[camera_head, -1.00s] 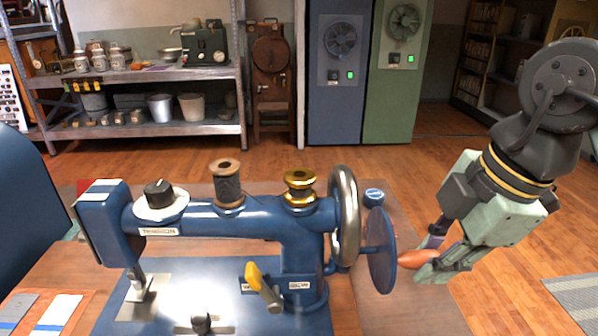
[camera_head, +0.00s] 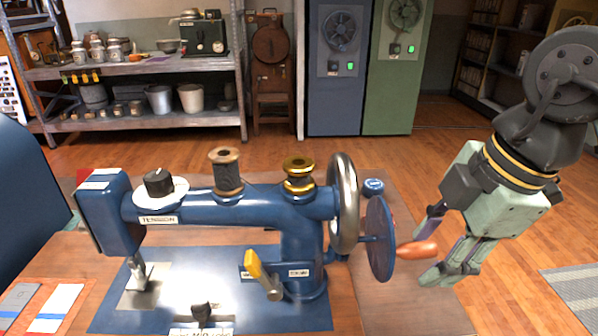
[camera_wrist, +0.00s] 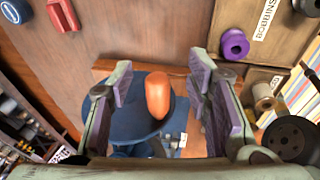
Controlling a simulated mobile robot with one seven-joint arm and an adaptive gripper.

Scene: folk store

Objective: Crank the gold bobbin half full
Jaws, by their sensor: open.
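The blue sewing machine (camera_head: 240,208) stands on the wooden table. The gold bobbin (camera_head: 298,172) sits upright on its top right end; how much thread it carries is hard to tell. A dark thread spool (camera_head: 226,172) stands to its left. The blue crank disc (camera_head: 380,238) is right of the silver handwheel (camera_head: 344,205), with an orange crank handle (camera_head: 417,249) sticking out to the right. My gripper (camera_head: 430,246) is open, its fingers spread on either side of the handle. In the wrist view the handle (camera_wrist: 158,95) lies between the fingers, apart from both.
A yellow-handled lever (camera_head: 255,264) is on the machine's front. A blue-topped round item (camera_head: 373,186) stands behind the crank disc. Open floor lies to the right.

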